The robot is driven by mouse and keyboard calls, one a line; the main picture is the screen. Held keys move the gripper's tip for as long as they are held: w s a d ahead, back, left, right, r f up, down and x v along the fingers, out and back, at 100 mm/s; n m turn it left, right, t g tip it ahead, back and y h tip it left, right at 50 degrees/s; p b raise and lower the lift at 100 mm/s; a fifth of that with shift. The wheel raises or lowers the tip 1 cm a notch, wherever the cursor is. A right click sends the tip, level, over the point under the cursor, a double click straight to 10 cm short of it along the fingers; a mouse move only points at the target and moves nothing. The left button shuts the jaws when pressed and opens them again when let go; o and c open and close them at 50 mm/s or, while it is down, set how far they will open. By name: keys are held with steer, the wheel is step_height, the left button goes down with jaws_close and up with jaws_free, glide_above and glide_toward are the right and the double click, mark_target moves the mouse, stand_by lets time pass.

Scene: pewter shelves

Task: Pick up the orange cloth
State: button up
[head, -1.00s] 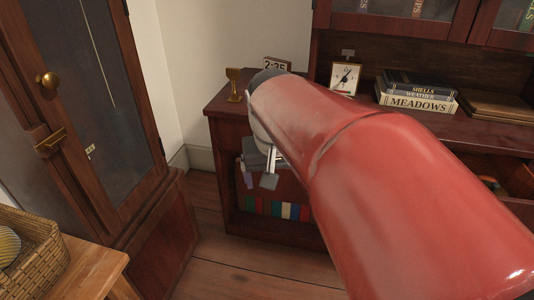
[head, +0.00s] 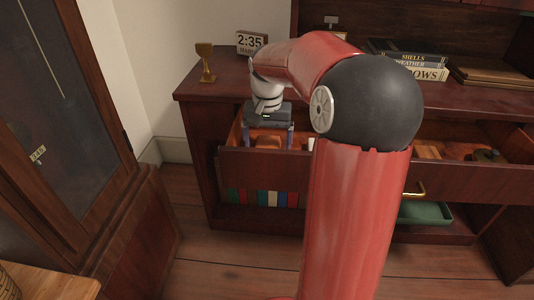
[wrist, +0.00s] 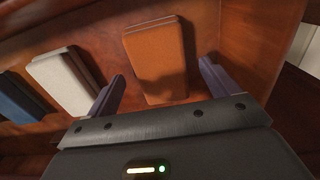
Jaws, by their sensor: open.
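The orange cloth (wrist: 156,62) is a folded rectangular block lying in an open wooden drawer, seen in the wrist view. It also shows in the head view (head: 267,141), small and partly covered by my gripper. My gripper (wrist: 160,78) is open and empty over the drawer. One finger is on each side of the near part of the cloth, with visible gaps. In the head view, my gripper (head: 268,138) points down into the drawer. I cannot tell how high the fingertips are above the drawer floor.
A white folded cloth (wrist: 62,80) and a dark blue one (wrist: 15,97) lie left of the orange cloth in the wrist view. The drawer front (head: 264,170) stands close by. Another drawer is open at right.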

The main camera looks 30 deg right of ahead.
steer(key=shift+f, duration=0.9)
steer(key=shift+c, duration=0.2)
steer(key=c, duration=1)
